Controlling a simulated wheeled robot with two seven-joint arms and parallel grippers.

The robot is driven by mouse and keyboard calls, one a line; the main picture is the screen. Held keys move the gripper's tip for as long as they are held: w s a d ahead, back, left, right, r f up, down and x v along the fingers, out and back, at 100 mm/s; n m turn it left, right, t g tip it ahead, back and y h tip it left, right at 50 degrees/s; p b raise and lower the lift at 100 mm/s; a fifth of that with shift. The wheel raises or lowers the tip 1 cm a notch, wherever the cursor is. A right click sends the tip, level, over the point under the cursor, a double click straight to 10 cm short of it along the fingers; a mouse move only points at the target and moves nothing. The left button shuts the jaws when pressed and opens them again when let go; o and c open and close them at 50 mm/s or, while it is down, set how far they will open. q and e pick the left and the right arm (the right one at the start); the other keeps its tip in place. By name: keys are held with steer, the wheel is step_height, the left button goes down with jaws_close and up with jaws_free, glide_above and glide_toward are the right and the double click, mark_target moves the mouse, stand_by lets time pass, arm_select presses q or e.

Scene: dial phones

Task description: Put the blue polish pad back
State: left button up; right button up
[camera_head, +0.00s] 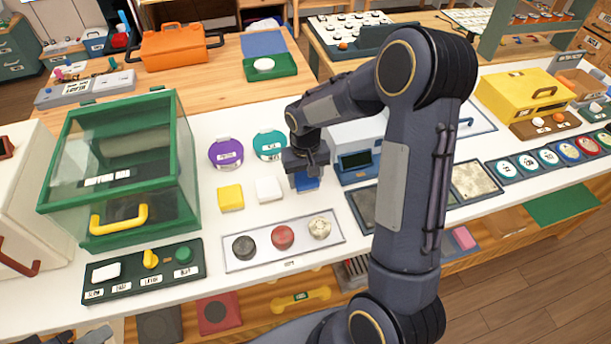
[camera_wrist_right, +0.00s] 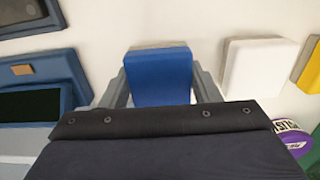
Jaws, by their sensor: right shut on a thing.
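The blue polish pad (camera_head: 307,182) is a small block low at the white counter, to the right of the white pad (camera_head: 268,188) and the yellow pad (camera_head: 230,197). My right gripper (camera_head: 306,172) points down and is shut on the blue pad. In the right wrist view the blue pad (camera_wrist_right: 160,77) sits between the two grey fingers, with the white pad (camera_wrist_right: 258,68) beside it and the yellow pad (camera_wrist_right: 312,72) at the edge. I cannot tell whether the pad touches the counter. My left gripper is not in view.
A blue-grey device with a dark screen (camera_head: 356,160) stands close right of the gripper. A tray (camera_head: 300,257) with black, red and cream discs lies in front. Purple (camera_head: 226,152) and teal (camera_head: 270,145) round containers stand behind. A green glass-sided box (camera_head: 125,165) is at left.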

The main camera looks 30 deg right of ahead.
mark_target(305, 176)
steer(key=o, duration=0.5)
steer(key=shift+f, duration=0.15)
steer(key=o, duration=0.5)
steer(key=shift+c, duration=0.2)
step_height(305, 176, up, 12)
steer(key=s+a+r+t+y, duration=0.2)
steer(key=s+a, duration=0.1)
steer(key=s, duration=0.8)
steer(key=s+a+r+n+t+y, duration=0.1)
steer(key=s+a+r+t, duration=0.1)
steer(key=s, duration=0.9)
steer(key=shift+a+r+t+y, duration=0.2)
steer(key=shift+a+t+y, duration=0.2)
steer(key=shift+a+t, duration=0.6)
steer(key=shift+s+a, duration=0.1)
steer(key=shift+a, duration=0.05)
